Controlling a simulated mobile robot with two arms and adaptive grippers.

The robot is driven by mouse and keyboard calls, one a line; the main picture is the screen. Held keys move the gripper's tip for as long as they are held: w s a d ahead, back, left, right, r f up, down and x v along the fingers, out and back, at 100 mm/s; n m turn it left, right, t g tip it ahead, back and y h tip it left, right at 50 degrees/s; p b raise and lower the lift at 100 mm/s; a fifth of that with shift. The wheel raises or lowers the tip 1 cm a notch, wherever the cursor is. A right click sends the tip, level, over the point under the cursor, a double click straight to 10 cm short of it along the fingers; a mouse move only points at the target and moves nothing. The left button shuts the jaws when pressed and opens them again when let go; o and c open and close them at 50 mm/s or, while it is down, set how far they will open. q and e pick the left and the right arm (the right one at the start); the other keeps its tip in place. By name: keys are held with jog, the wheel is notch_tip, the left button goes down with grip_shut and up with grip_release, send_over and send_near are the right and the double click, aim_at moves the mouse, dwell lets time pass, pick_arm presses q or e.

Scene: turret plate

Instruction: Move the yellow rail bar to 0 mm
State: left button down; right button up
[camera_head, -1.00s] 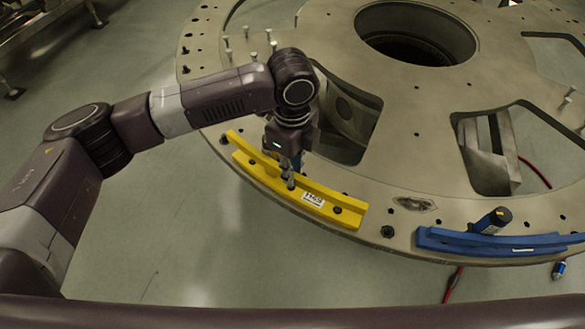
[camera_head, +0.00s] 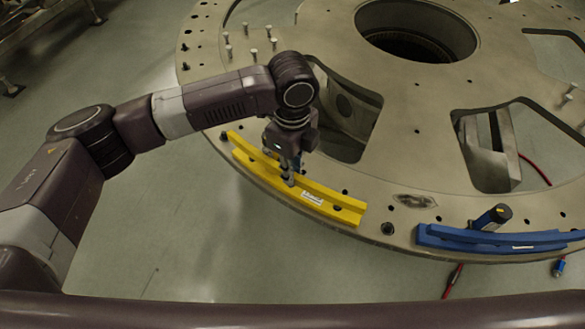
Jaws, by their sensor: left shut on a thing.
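The yellow rail bar (camera_head: 325,203) is a curved bar with a small white label, lying along the near left edge of the round metal turret plate (camera_head: 400,150). My left gripper (camera_head: 289,180) reaches down over the middle of the bar. Its fingers are shut on the bar, and the grip itself is partly hidden by the wrist and fingers. My right gripper is not in view.
A blue rail bar (camera_head: 480,240) lies on the near edge to the right, with a dark cylindrical tool (camera_head: 493,217) at it. Large cutouts open in the plate. Several upright bolts (camera_head: 254,55) stand at the far left. Red cables hang near the right.

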pick_arm(q)
jog(key=shift+s+f, duration=0.1)
jog(key=shift+f, duration=0.45)
dwell(0.4)
jog(key=c, duration=2.1)
grip_release()
jog(key=shift+r, duration=0.1)
jog(key=shift+r, duration=0.15)
notch_tip(320, 180, up, 7)
jog(key=p, duration=0.8)
